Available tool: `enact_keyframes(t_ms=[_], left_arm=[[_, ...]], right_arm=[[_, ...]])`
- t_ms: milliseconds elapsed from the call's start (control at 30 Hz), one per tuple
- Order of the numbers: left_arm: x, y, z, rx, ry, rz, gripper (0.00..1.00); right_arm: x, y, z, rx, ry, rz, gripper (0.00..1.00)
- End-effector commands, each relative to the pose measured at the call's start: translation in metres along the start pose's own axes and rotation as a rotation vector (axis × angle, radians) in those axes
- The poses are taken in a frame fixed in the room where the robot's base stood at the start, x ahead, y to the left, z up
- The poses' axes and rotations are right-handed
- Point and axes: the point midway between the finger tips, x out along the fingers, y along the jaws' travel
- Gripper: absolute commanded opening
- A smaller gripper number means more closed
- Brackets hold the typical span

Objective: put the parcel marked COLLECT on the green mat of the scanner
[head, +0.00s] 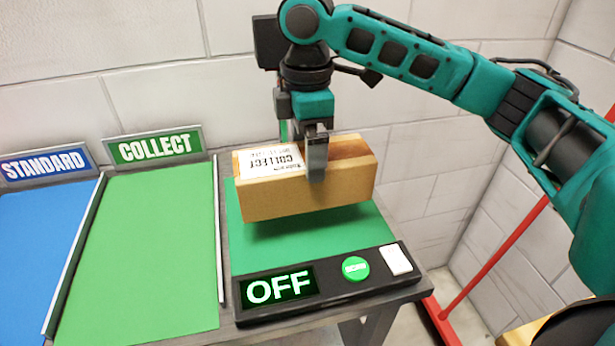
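The parcel (300,199) is a brown cardboard box with a white label that reads COLLECT, upside down in the head view. My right gripper (316,165) comes from above and is shut on the parcel near the middle of its top. The parcel is over the green mat (370,237) of the scanner, with a dark shadow under it; it appears slightly above the mat. The scanner (330,286) has a display reading OFF, a round green button (355,268) and a white panel. My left gripper is not in view.
Left of the scanner are a green lane with a COLLECT sign (155,146) and a blue lane with a STANDARD sign (43,164), divided by metal rails. A block wall stands behind. A red stand (490,258) is on the floor at the right.

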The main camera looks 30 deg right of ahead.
Motion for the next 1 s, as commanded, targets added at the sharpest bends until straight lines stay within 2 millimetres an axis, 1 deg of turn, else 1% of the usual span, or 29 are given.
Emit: enact_keyframes(t_ms=[67, 167, 300, 400, 500, 833, 867, 900, 1000], left_arm=[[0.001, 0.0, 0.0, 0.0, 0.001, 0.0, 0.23], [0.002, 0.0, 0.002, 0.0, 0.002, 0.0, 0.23], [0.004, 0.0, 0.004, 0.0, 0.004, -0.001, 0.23], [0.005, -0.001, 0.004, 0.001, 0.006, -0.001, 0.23], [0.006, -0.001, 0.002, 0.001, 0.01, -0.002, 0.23], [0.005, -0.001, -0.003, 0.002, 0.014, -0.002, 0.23], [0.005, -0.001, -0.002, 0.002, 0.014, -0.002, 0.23], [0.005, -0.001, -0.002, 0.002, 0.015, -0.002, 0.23], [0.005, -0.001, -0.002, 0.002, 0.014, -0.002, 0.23]], right_arm=[[0.005, 0.0, 0.0, 0.0, 0.001, 0.001, 0.14], [0.019, -0.001, 0.0, -0.001, 0.0, -0.001, 0.14], [0.044, -0.001, 0.0, -0.001, -0.001, -0.001, 0.14], [0.055, -0.001, 0.0, -0.001, -0.001, 0.001, 0.14], [0.058, -0.001, 0.0, -0.001, 0.001, 0.002, 0.14], [0.059, -0.001, 0.0, -0.001, 0.001, 0.0, 0.14], [0.061, -0.001, 0.0, -0.001, 0.0, -0.001, 0.96], [0.061, -0.001, 0.0, -0.001, 0.0, -0.001, 1.0], [0.061, -0.001, 0.0, -0.001, 0.0, -0.001, 1.0]])
